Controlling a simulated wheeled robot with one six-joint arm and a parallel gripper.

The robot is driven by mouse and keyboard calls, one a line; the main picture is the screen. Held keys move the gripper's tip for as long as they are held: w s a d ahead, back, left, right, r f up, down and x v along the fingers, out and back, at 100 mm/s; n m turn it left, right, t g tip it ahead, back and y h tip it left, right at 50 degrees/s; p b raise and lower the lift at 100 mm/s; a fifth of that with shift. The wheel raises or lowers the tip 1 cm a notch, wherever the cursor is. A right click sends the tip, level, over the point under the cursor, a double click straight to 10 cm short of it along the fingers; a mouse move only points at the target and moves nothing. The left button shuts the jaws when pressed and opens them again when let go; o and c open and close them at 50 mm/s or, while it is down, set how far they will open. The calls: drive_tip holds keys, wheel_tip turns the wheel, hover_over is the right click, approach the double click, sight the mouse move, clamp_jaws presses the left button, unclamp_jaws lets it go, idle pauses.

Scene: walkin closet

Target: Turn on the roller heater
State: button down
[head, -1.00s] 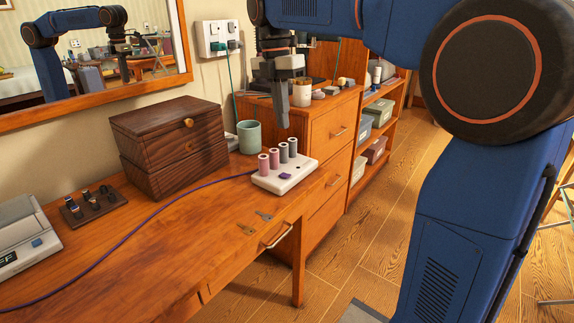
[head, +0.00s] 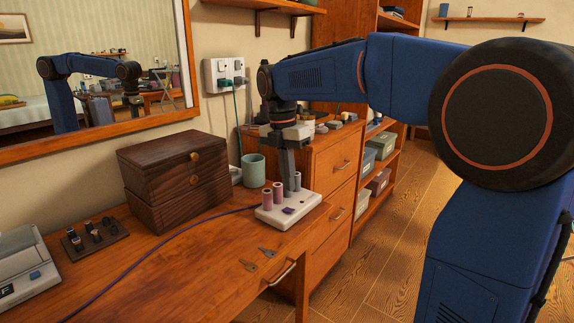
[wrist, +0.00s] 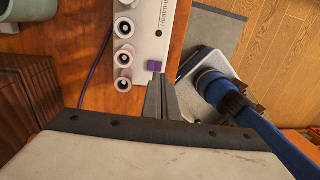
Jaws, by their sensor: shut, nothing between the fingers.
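The roller heater (head: 275,217) is a white base on the wooden desk with several upright pink and grey rollers. Its small purple switch (head: 288,210) is on the near side of the base. In the wrist view the heater (wrist: 147,42) shows lettering along its edge, and the purple switch (wrist: 154,66) lies at one end. My gripper (head: 289,188) points down over the heater, shut and empty, partly behind the rollers. In the wrist view its fingertips (wrist: 161,78) appear just below the switch; I cannot tell whether they touch anything.
A green cup (head: 252,170) and a dark wooden box (head: 175,175) stand left of the heater. A purple cord (head: 160,239) runs left across the desk. A wall socket (head: 224,76) holds plugs. Small metal clips (head: 258,259) lie near the desk's front edge.

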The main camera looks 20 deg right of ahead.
sight(292, 210)
drive_tip(key=shift+s+d+f, duration=0.1)
drive_tip(key=shift+s+f, duration=0.05)
drive_tip(key=shift+f, duration=1.35)
drive_tip(key=shift+s+d+f, duration=0.1)
drive_tip(key=shift+s+f, duration=0.05)
drive_tip(key=shift+f, duration=1.35)
drive_tip(key=shift+s+d+f, duration=0.15)
drive_tip(key=shift+s+f, duration=0.1)
drive_tip(key=shift+f, duration=0.2)
drive_tip(key=shift+w, duration=0.1)
